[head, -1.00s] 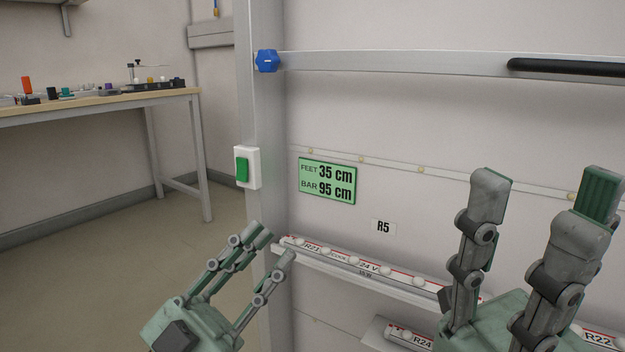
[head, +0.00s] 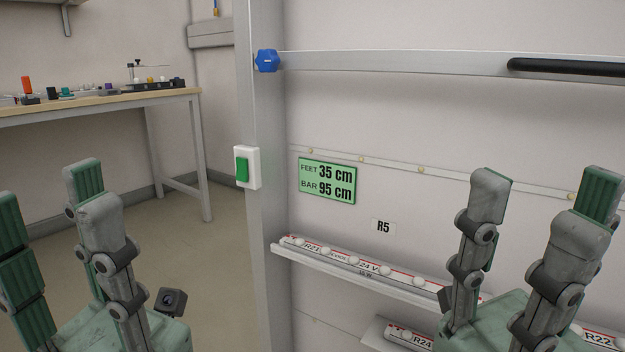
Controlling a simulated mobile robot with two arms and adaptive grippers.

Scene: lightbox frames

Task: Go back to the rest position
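My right gripper (head: 538,197) is at the lower right with its two fingers pointing up and wide apart. It is open and nothing shows between the fingers. It stands in front of the rack's lower shelves. My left gripper (head: 45,193) is at the lower left, with its fingers pointing up and spread apart, empty. Its outer finger is partly cut off by the left picture edge. It is in front of the floor and the far table, clear of the rack.
A metal rack post (head: 262,215) carries a green switch (head: 242,169) and a blue knob (head: 267,61). A bar with a black grip (head: 565,68) crosses above. A labelled shelf rail (head: 350,261) runs low. A workbench (head: 100,102) with small items stands back left.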

